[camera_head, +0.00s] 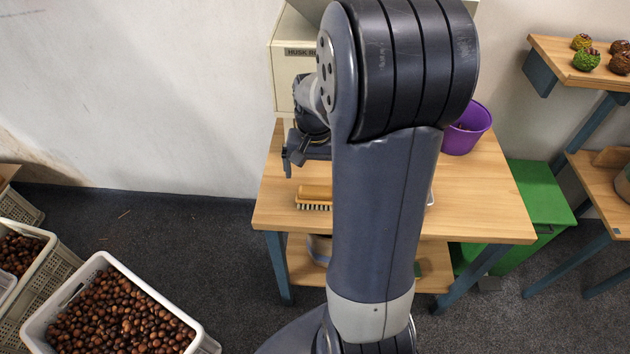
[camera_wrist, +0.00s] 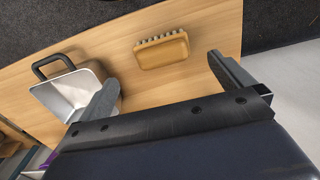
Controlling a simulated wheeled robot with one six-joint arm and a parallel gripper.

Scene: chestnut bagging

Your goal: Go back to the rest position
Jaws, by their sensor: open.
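My gripper (camera_head: 293,160) is at the left side of the wooden table (camera_head: 485,215), above its top, with my arm folded up behind it. In the wrist view my gripper (camera_wrist: 167,88) shows two fingers spread wide with nothing between them. A wooden brush (camera_wrist: 162,51) lies on the table beyond the fingers, apart from them. The brush also shows in the head view (camera_head: 314,197) below my gripper.
A purple bucket (camera_head: 468,128) stands at the table's right rear. A beige box labelled HUSK (camera_head: 287,75) stands behind my gripper. A green bin (camera_head: 540,205) is right of the table. Crates of chestnuts (camera_head: 36,325) sit on the floor at left. Floor left of the table is clear.

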